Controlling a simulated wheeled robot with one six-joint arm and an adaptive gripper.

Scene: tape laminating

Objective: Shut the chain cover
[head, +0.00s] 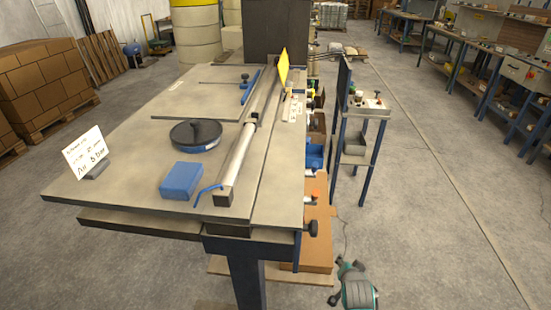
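A yellow panel (283,67) stands up, slightly tilted, at the far end of the long bench machine (140,130), in front of a dark upright box (275,28). It looks like the chain cover in a raised position, but I see it nearly edge-on, and no chain can be made out. A long pale roller or bar (238,155) runs along the bench towards it. My gripper is not in view.
On the bench are a dark round disc (196,133), a blue block (181,180), a blue hex key (206,191) and a written sign (86,152). A green motor-like unit (357,288) lies on the floor. The right aisle is clear.

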